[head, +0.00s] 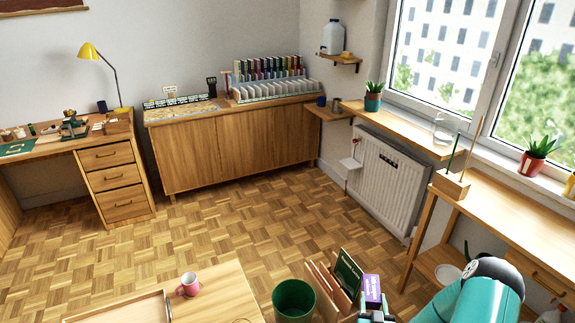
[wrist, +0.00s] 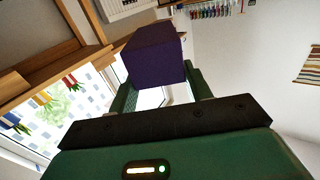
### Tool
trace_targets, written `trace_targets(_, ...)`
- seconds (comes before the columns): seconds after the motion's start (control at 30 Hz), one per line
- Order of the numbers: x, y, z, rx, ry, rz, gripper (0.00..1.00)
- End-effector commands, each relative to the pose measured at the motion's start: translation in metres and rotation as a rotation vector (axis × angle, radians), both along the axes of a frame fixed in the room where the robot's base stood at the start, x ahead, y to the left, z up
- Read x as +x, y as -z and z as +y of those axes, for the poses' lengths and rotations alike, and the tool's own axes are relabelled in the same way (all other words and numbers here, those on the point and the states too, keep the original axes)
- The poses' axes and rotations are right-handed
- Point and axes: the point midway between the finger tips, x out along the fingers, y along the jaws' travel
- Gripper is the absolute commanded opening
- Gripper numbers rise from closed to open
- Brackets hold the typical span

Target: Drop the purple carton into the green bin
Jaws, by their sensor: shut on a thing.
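The purple carton (head: 372,289) is held up at the bottom of the head view, and my gripper (head: 374,312) is shut on it. In the wrist view the carton (wrist: 153,52) is a dark purple box between the two fingers of my gripper (wrist: 160,88). The green bin (head: 293,300) stands on the floor to the left of the carton in the head view, with its round opening facing up. The bin's lower part is cut off by the frame edge. The bin does not show in the wrist view.
A wooden holder (head: 325,290) with a dark green board (head: 347,274) stands between the bin and the carton in the picture. A low table (head: 222,290) with a pink mug (head: 188,285) and a tray (head: 120,310) lies left of the bin. The parquet floor (head: 245,225) beyond is clear.

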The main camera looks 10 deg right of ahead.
Motion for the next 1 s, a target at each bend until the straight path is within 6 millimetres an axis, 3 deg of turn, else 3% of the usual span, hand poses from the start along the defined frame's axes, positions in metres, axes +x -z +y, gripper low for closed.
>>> trace_targets(0.03,0.013,-0.011,0.026,0.002,-0.039,-0.003,0.28)
trace_targets(0.2,0.040,-0.041,0.107,0.002,-0.154,0.002,0.28)
trace_targets(0.4,0.050,-0.065,0.176,-0.003,-0.254,0.009,0.28)
trace_targets(0.57,0.051,-0.072,0.195,-0.004,-0.284,0.011,0.28)
trace_targets(1.0,0.051,-0.072,0.198,-0.007,-0.289,0.012,0.28)
